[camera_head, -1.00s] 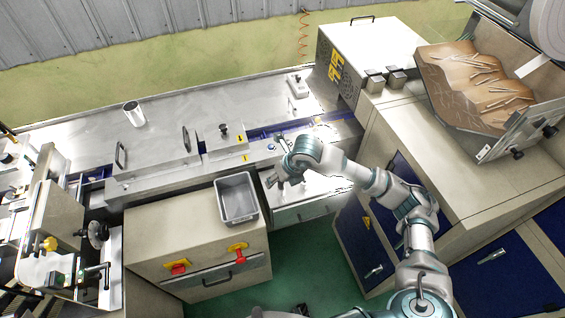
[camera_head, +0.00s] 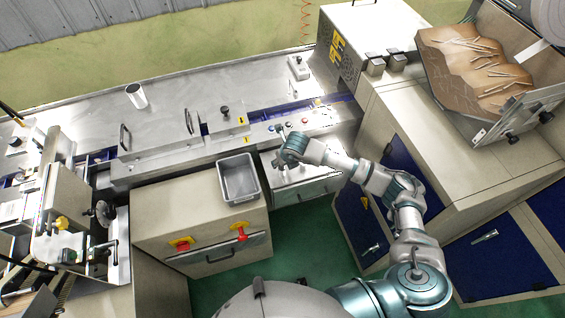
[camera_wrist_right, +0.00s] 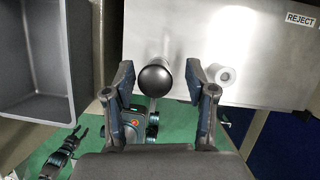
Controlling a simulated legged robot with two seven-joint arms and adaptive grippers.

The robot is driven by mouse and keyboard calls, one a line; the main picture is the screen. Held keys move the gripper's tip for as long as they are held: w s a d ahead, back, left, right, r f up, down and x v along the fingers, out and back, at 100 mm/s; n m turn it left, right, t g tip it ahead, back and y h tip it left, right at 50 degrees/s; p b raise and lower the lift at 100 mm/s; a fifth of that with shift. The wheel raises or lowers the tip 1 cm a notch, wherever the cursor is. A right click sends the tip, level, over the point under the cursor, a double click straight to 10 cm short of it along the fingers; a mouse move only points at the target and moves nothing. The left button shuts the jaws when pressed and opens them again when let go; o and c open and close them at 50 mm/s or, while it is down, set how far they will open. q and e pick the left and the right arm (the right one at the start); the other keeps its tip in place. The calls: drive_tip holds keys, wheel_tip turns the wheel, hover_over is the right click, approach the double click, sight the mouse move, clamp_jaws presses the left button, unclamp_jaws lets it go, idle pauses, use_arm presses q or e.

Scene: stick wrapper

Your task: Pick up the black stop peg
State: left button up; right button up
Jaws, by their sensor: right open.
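A black round-headed piece (camera_wrist_right: 154,78), which looks like the stop peg, shows in the right wrist view with a grey shaft behind it. My right gripper (camera_wrist_right: 160,84) is open, with one finger on each side of the black head and a gap at both sides. In the head view my right gripper (camera_head: 277,164) is over the steel ledge right of the grey bin, and the peg cannot be made out there. What looks like my left gripper (camera_wrist_right: 76,140) is small and low in the wrist view; its jaws cannot be judged.
A grey bin (camera_head: 223,186) stands on the cabinet left of my right gripper. A pale round piece (camera_wrist_right: 222,74) is just right of the black head, close to the right finger. A steel panel (camera_wrist_right: 262,40) with a REJECT label lies behind.

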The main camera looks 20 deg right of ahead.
drive_tip(key=x, duration=0.3)
drive_tip(key=shift+w+f+p, duration=0.1)
drive_tip(key=shift+f+p, duration=0.1)
drive_tip(key=shift+p, duration=0.1)
drive_tip(key=shift+a+f, duration=0.1)
drive_tip(key=shift+a, duration=0.25)
drive_tip(key=shift+c, duration=0.3)
drive_tip(key=shift+d, duration=0.1)
clamp_jaws()
drive_tip(key=shift+d, duration=0.15)
